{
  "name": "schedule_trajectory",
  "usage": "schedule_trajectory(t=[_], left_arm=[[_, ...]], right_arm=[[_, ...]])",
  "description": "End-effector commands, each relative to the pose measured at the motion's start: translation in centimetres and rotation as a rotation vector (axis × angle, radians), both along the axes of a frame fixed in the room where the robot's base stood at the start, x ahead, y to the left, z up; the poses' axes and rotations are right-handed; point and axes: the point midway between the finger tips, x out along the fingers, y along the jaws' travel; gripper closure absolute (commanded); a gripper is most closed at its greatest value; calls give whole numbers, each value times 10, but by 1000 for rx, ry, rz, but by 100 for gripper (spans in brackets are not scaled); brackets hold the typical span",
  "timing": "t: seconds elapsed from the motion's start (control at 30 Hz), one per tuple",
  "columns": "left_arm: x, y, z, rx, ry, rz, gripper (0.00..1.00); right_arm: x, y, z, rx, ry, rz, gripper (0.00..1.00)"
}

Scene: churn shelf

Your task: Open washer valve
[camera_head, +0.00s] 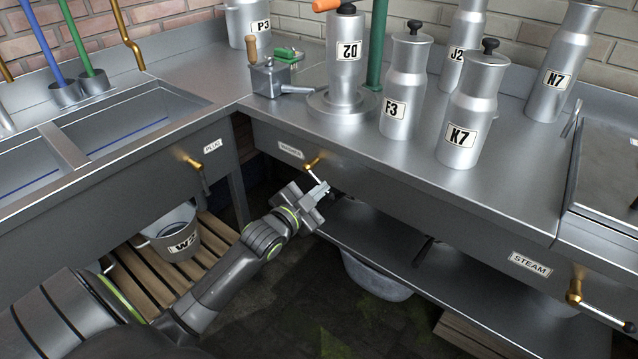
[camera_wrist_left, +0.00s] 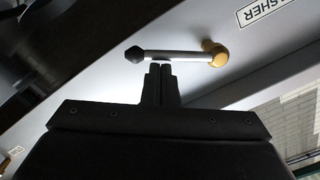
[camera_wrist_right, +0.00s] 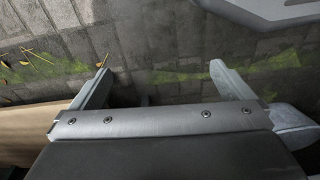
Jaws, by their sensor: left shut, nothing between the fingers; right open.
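The washer valve (camera_head: 313,161) has a brass body on the front panel of the back counter, beside a label reading WASHER (camera_head: 290,150). In the left wrist view its silver lever (camera_wrist_left: 172,55) runs from the brass hub (camera_wrist_left: 215,53) to a black knob (camera_wrist_left: 134,55). My left gripper (camera_head: 319,190) is shut and empty, below the valve. Its fingertips (camera_wrist_left: 160,68) are right at the middle of the lever; I cannot tell whether they touch. My right gripper (camera_wrist_right: 160,72) is open and empty over the dark paved floor, and is not in the head view.
A PLUG valve (camera_head: 194,163) is on the sink front and a STEAM valve (camera_head: 575,291) is at right. Several metal churns, including K7 (camera_head: 468,115), stand on the counter. A lower shelf (camera_head: 380,240) lies under it. Bucket W2 (camera_head: 172,235) stands on wooden slats.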

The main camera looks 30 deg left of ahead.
Motion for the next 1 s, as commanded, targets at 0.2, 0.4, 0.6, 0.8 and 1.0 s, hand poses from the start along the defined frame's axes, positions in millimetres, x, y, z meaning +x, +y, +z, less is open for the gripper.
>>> schedule_trajectory(t=[0.2,0.4,0.6,0.8,1.0], left_arm=[[0,6,-17,208,-16,0,100],[1,13,-27,398,-30,0,100],[2,22,-35,585,-45,0,100],[2,31,-40,747,-59,0,100],[3,38,-42,867,-67,0,100]], right_arm=[[8,5,17,25,-57,-1,0],[16,9,30,47,-121,1,0],[22,13,43,69,-181,7,0],[26,18,55,87,-231,13,0],[28,21,64,101,-266,19,0]])
